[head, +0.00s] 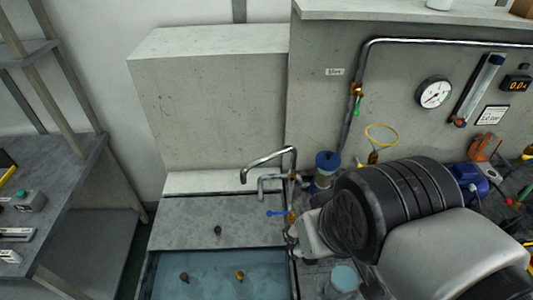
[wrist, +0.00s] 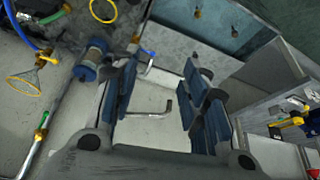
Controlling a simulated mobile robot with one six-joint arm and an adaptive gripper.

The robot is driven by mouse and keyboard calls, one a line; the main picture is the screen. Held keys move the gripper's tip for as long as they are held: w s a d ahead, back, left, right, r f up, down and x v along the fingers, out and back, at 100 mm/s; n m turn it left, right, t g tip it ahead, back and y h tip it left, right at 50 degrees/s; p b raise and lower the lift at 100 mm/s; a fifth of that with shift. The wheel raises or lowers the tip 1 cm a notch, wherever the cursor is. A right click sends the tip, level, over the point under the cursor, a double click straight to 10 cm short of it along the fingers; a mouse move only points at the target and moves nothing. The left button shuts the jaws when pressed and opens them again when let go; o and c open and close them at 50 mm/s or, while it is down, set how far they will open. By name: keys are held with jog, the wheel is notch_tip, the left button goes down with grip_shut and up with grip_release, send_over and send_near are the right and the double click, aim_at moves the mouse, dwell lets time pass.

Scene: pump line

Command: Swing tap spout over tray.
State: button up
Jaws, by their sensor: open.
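The tap spout (head: 268,157) is a bent chrome tube in the head view, its end pointing down over the pale ledge behind the sink top. A chrome tube, seemingly the spout, shows in the wrist view (wrist: 150,113), between my open fingers in the picture; contact cannot be told. My gripper (wrist: 162,68) is open and holds nothing visible. In the head view my arm hides much of the right side, and the fingers cannot be made out. A blue-grey basin (head: 205,262), possibly the tray, lies at the front of the head view, left of my arm.
A blue lever (head: 276,213) and a blue-capped cylinder (head: 326,162) stand near the tap. The grey panel (head: 400,120) with pipe and gauge rises behind. A yellow ring (head: 382,134) is at right. The slab (head: 185,222) left of the tap is mostly clear.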

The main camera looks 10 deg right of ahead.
jog(key=shift+w+r, duration=0.1)
jog(key=shift+r, duration=0.1)
jog(key=shift+c, duration=0.5)
notch_tip(320, 180, up, 10)
jog(key=m+g+p, duration=0.5)
jog(key=m+p, duration=0.9)
send_over(265, 156)
jog(key=w, duration=0.1)
jog(key=f+b, duration=0.1)
jog(key=f, duration=0.4)
jog(key=f+b, duration=0.1)
jog(key=f, duration=0.5)
jog(key=s+f, duration=0.1)
jog(key=f, duration=0.4)
jog(key=shift+f+b, duration=0.3)
jog(key=shift+b, duration=0.1)
jog(key=shift+c, duration=0.2)
jog(key=shift+a, duration=0.1)
grip_shut()
